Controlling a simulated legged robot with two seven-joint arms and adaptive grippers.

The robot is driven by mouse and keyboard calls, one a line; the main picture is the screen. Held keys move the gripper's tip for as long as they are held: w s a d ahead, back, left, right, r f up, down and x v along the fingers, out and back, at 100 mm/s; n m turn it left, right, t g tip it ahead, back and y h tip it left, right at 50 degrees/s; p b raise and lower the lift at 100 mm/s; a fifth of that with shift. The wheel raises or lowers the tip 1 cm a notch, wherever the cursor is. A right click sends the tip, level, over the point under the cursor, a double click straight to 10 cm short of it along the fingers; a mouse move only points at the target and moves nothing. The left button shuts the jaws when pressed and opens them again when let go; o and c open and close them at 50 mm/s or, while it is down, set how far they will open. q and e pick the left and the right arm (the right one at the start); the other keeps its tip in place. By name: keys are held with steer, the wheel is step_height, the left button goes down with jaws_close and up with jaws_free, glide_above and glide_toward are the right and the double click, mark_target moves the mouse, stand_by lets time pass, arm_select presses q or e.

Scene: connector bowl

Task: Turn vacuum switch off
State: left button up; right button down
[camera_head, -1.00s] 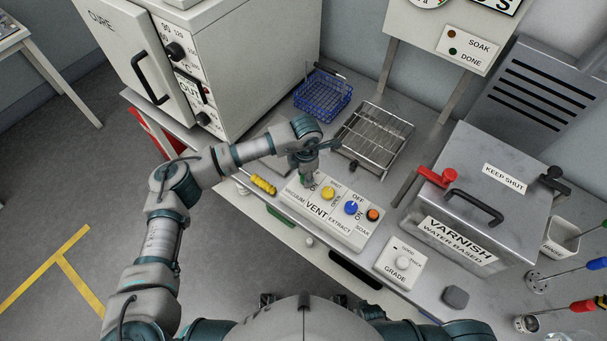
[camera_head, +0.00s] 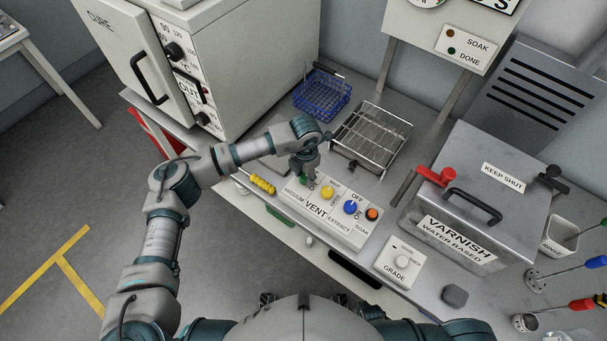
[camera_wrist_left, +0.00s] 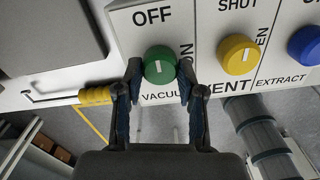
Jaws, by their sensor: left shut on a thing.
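The vacuum switch is a green round knob (camera_wrist_left: 160,64) on the white vent panel (camera_head: 335,230). In the left wrist view its short white mark looks nearly upright, under the OFF label (camera_wrist_left: 153,16). The ON label, partly covered, is to the right of the knob. My left gripper (camera_wrist_left: 160,78) has one finger on each side of the green knob and is shut on it. In the head view my left gripper (camera_head: 304,176) is over the left end of the panel and mostly hides the knob. My right gripper is not in view.
A yellow knob (camera_wrist_left: 237,54) and a blue knob (camera_wrist_left: 306,46) stand to the right on the same panel. A yellow-handled tool (camera_head: 262,185) lies left of it. A wire rack (camera_head: 370,137) and blue basket (camera_head: 322,94) stand behind. A varnish tank (camera_head: 480,200) is at right.

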arm_select(q)
steer(key=shift+w+d+r, duration=0.1)
steer(key=shift+r, duration=0.05)
steer(key=o, duration=1.1)
steer(key=shift+w, duration=0.1)
steer(key=shift+o, duration=0.2)
steer(key=shift+d, duration=0.15)
step_height(320, 180, up, 12)
steer(key=shift+d, duration=0.2)
steer(key=shift+a+f, duration=0.15)
steer(key=shift+f, duration=0.05)
